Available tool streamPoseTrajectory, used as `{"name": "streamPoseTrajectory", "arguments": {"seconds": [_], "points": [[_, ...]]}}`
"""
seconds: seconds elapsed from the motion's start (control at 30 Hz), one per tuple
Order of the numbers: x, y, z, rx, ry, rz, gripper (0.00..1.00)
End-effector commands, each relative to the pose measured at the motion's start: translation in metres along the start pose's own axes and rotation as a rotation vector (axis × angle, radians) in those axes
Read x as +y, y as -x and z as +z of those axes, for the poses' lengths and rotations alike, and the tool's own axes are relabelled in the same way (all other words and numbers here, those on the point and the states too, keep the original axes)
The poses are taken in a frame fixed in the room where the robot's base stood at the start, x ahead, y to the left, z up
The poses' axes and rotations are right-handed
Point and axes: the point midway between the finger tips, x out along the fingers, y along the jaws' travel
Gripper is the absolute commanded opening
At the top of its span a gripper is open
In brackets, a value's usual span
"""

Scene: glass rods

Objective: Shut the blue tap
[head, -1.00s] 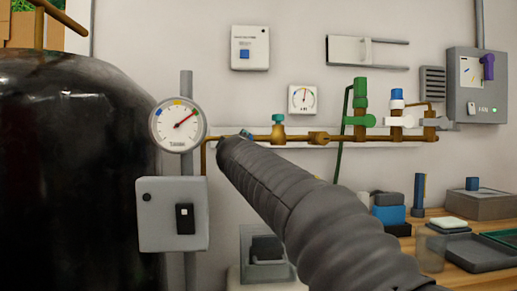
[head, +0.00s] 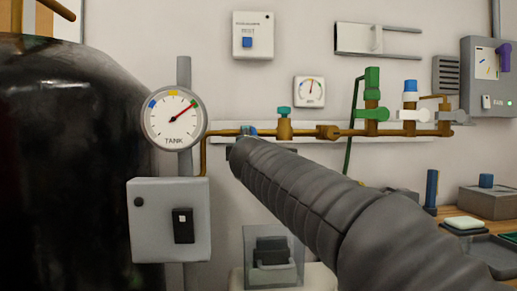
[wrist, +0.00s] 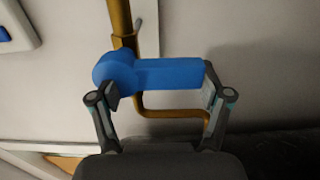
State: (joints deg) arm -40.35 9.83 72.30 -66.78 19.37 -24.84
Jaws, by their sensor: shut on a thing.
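The blue tap (wrist: 160,74) fills the middle of the wrist view. Its handle lies across the brass pipe (wrist: 121,20), with a round hub at the left end. My gripper (wrist: 160,95) has one finger at the hub end and one at the free end, and is shut on the tap lengthwise. In the head view a small blue part of the tap (head: 251,131) shows on the pipe at the left. My arm hides most of the tap and the gripper there.
A tank gauge (head: 175,118) and grey box (head: 170,218) are at left, beside a dark tank (head: 65,150).

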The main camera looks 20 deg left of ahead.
Motion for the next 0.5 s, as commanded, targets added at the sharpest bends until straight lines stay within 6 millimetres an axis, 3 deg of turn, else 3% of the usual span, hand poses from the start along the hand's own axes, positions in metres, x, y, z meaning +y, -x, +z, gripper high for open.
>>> {"name": "streamPoseTrajectory", "arguments": {"seconds": [0.37,0.4,0.47,0.5], "points": [[-0.0015,-0.0005,-0.0008,0.002,0.013,-0.001,0.14],[-0.0016,-0.0006,-0.0005,0.002,0.013,-0.001,0.84],[-0.0015,-0.0006,-0.0001,0.001,0.013,-0.001,0.99],[-0.0014,-0.0006,0.0003,0.000,0.012,-0.001,1.00]]}}
